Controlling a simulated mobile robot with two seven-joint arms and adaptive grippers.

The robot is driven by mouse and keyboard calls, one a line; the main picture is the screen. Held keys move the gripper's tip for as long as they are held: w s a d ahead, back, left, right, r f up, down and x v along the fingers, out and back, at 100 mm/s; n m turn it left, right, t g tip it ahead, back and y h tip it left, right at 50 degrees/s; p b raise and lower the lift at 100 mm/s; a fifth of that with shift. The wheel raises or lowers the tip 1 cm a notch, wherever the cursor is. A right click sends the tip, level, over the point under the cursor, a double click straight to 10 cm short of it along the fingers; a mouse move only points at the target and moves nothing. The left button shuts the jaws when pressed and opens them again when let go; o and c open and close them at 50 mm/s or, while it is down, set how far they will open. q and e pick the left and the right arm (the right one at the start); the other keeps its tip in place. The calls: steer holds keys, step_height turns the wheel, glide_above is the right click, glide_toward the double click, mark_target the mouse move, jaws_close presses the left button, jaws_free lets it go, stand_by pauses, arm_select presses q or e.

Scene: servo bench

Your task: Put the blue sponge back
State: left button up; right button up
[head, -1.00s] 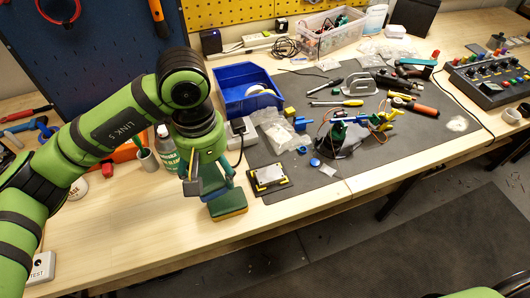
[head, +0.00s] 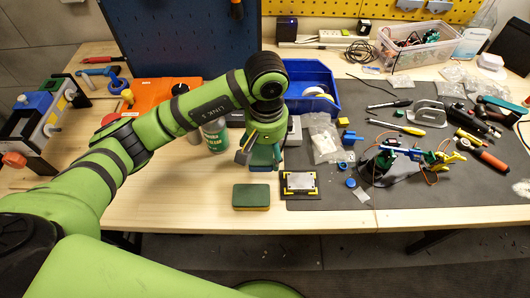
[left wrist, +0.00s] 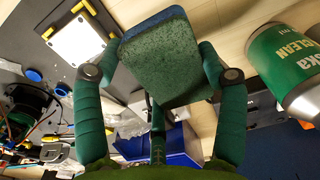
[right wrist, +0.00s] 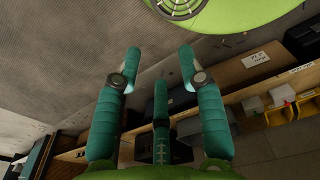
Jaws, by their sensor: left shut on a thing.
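My left gripper (head: 262,158) is shut on the blue sponge (head: 260,168), which is mostly hidden by the fingers in the head view. In the left wrist view the sponge (left wrist: 160,62) sits between the two fingers, its dark green scouring face towards the camera and its blue body at the top edge. A second sponge, green-topped with a yellowish-brown lower layer (head: 251,196), lies on the bench nearer the front edge. My right gripper (right wrist: 158,68) is open and empty in the right wrist view, away from the bench top.
A green-labelled bottle (head: 215,136) stands just left of the left gripper. A blue bin (head: 312,76) is behind it. A yellow-cornered plate (head: 299,183) lies to the right, on the dark mat (head: 380,195) with tools and parts. Bare wood lies left of the second sponge.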

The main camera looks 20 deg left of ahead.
mark_target(264, 157)
arm_select(q)
steer(key=shift+w+a+f, duration=0.15)
steer(key=shift+a, duration=0.1)
steer(key=shift+f, duration=0.35)
step_height(264, 157, down, 2)
steer(key=shift+f+p, duration=0.2)
steer(key=shift+p, duration=0.7)
steer(key=shift+f, duration=0.5)
steer(key=shift+f+b, duration=0.25)
steer(key=shift+b, duration=0.05)
steer(key=o, duration=1)
steer(key=shift+r, duration=0.1)
arm_select(e)
steer(key=shift+w+d+r, duration=0.1)
steer(key=shift+d+r, duration=0.45)
steer(key=shift+r, duration=0.25)
